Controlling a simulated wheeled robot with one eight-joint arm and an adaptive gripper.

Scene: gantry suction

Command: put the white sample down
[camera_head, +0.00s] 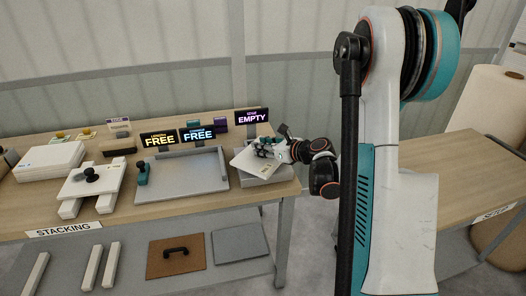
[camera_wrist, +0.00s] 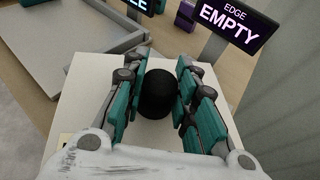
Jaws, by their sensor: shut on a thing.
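The white sample is a flat white plate (camera_head: 245,162) with a black knob (camera_wrist: 157,93); its pale face also shows in the wrist view (camera_wrist: 85,85). My gripper (camera_head: 267,149) is shut on the knob, with its teal fingers on both sides of it in the wrist view (camera_wrist: 161,80). In the head view the plate looks tilted and sits over a grey block (camera_head: 258,181) near the table's right end. I cannot tell whether the plate touches the block. The EDGE sign (camera_head: 252,117) behind it reads EMPTY.
A grey tray (camera_head: 185,190) lies left of the block, with two signs reading FREE (camera_head: 159,140) behind it. Another white plate with a black knob (camera_head: 92,188) rests on white bars further left. A white box (camera_head: 48,160) stands at the far left.

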